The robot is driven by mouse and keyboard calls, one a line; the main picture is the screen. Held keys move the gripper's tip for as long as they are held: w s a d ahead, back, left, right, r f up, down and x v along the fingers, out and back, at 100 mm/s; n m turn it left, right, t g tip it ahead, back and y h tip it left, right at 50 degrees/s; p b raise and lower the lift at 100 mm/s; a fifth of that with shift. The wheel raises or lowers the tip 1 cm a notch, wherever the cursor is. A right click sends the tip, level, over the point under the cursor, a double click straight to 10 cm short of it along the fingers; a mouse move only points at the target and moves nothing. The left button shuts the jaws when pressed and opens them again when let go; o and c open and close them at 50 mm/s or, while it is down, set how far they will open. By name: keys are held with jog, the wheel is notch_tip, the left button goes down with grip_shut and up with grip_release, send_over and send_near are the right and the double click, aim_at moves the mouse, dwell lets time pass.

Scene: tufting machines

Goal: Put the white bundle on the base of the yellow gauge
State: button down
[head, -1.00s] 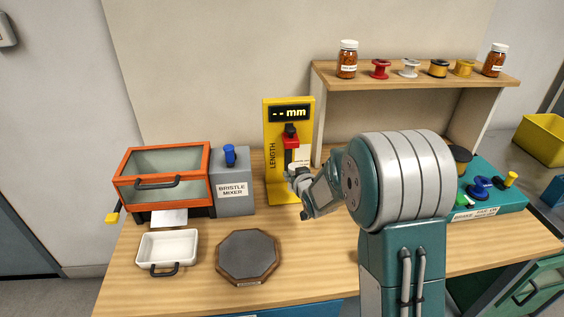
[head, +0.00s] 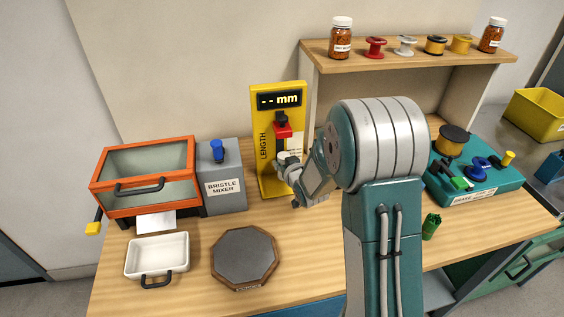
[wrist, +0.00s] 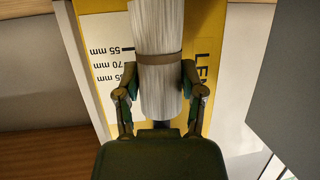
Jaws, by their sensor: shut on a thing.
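The yellow gauge (head: 261,150) stands upright at the back of the bench, with a "-- mm" display and a red slider below it. My gripper (head: 285,165) is in front of the gauge's lower half in the head view. In the wrist view my gripper (wrist: 160,95) is shut on the white bundle (wrist: 157,55), a bristle bundle with a brown band. Behind the bundle shows the gauge's face (wrist: 95,25) with mm marks. The arm hides most of the bundle in the head view, and I cannot tell whether it touches the gauge's base.
The grey bristle mixer (head: 222,190) with its orange-framed box (head: 145,178) stands left of the gauge. A white tray (head: 157,256) and an octagonal pad (head: 245,258) lie in front. The shelf (head: 410,58) and teal machine (head: 475,185) are to the right.

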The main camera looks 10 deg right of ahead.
jog(key=shift+f, duration=0.3)
jog(key=shift+a+f, duration=0.25)
jog(key=shift+c, duration=1)
grip_release()
jog(key=shift+d, duration=0.1)
jog(key=shift+r, duration=0.5)
jog(key=s+d+r+m+g+h, duration=0.1)
jog(key=s+r+g, duration=0.1)
jog(key=s+r, duration=0.65)
jog(key=s+d+r+g+h, duration=0.2)
jog(key=s+r, duration=0.2)
jog(key=s, duration=0.9)
jog(key=s+a+r+g, duration=0.1)
jog(key=s+r+g, duration=0.1)
jog(key=s, duration=0.5)
jog(key=s+a+r+g+y, duration=0.1)
jog(key=s+a+r+g, duration=0.1)
jog(key=s, duration=0.6)
jog(key=shift+m, duration=0.3)
